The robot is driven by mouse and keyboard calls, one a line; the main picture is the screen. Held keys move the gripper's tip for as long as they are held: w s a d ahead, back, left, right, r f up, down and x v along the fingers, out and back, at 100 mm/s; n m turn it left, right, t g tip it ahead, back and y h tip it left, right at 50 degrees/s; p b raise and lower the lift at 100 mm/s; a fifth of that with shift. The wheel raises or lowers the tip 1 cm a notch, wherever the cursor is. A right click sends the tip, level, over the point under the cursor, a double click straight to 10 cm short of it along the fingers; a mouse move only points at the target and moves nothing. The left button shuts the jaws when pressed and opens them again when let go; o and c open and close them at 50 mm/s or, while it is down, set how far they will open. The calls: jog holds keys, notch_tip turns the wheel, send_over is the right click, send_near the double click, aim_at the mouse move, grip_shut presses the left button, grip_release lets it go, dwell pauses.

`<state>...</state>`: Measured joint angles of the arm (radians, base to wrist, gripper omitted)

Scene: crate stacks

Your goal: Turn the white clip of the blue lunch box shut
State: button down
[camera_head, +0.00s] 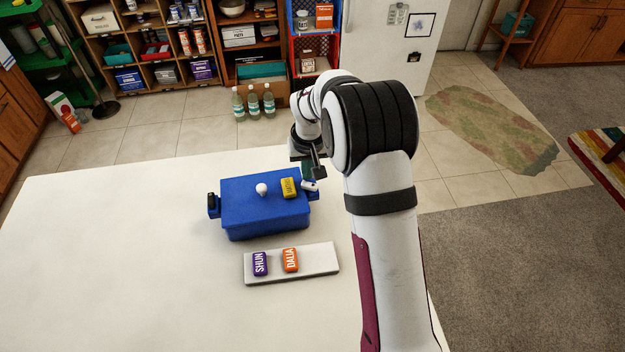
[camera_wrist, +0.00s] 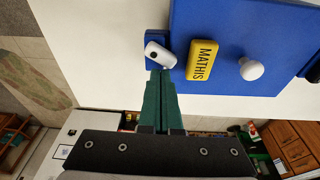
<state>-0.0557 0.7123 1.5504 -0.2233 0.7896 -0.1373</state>
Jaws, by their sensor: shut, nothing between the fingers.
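The blue lunch box (camera_head: 265,218) stands on the white table, with a white round knob (camera_head: 262,189) and a yellow tag reading MATHIS (camera_head: 289,188) on its lid. The white clip (camera_head: 310,186) sits on a blue tab at the box's right side. In the wrist view the white clip (camera_wrist: 159,55) lies slantwise from the tab, its end at the lid's edge. My gripper (camera_head: 308,168) is shut and empty. Its green fingertips (camera_wrist: 160,76) are right beside the clip; I cannot tell whether they touch it.
A black clip (camera_head: 212,206) is on the box's left side. A pale tray (camera_head: 325,262) in front holds a purple SHUN tag (camera_head: 260,263) and an orange DALIA tag (camera_head: 290,260). The table (camera_head: 110,250) left of the box is clear. Shelves and bottles stand beyond the table.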

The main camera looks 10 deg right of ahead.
jog(key=shift+s+a, duration=0.1)
jog(key=shift+a, duration=0.05)
jog(key=shift+s+a, duration=0.1)
jog(key=shift+a, duration=0.05)
jog(key=shift+s+a, duration=0.1)
jog(key=shift+s, duration=0.05)
jog(key=shift+s+a, duration=0.1)
dwell(0.4)
jog(key=shift+s+a, duration=0.1)
jog(key=shift+s, duration=0.05)
jog(key=shift+s+a, duration=0.1)
jog(key=shift+s, duration=0.05)
dwell(0.3)
